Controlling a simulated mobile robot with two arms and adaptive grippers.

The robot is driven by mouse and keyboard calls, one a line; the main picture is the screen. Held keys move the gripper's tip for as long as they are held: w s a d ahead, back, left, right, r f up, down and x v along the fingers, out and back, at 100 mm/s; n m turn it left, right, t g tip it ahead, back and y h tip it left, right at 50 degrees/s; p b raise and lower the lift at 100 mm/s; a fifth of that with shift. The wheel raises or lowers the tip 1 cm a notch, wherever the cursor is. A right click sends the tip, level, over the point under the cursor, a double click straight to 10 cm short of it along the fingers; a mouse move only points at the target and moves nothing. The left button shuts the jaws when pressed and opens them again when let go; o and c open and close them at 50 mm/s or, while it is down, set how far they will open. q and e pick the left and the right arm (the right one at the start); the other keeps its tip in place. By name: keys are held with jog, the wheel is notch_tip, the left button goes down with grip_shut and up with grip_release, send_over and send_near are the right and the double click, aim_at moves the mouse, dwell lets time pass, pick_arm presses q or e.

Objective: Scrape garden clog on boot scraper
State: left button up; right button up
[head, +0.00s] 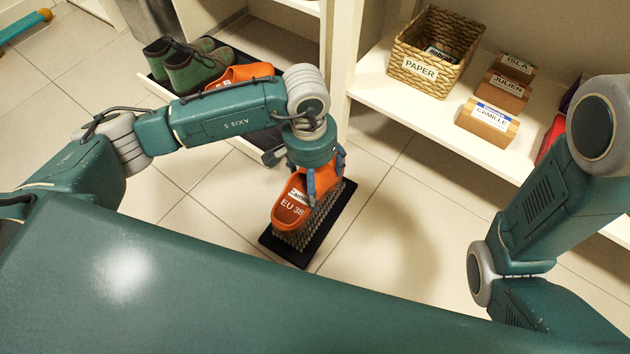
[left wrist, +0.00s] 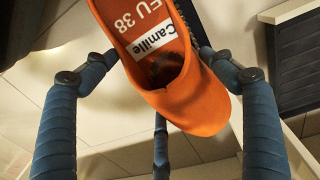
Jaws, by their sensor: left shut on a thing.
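An orange garden clog (head: 288,212) with a white name label and "EU 38" on it is held by my left gripper (head: 318,182). In the left wrist view the clog (left wrist: 190,95) reads "Camille" and sits between the blue fingers. The boot scraper (head: 299,261), a black base with grey bristles, lies on the floor directly under the clog. Clog and bristles overlap in the head view; I cannot tell whether they touch. My right gripper is out of view.
A second orange clog (head: 240,75) and green boots (head: 193,66) stand in a dark tray at the cubby. A wicker "PAPER" basket (head: 412,80) and name-labelled blocks (head: 489,119) are on the white shelf (head: 380,97). Tiled floor right of the scraper is clear.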

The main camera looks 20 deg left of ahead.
pick_arm(q)
notch_tip(320, 180, down, 6)
jog(key=b, duration=0.3)
jog(key=shift+b, duration=0.4)
jog(key=shift+f+b, duration=0.4)
jog(key=shift+f, duration=0.35)
jog(key=shift+f+b, duration=0.55)
jog(key=shift+r, duration=0.1)
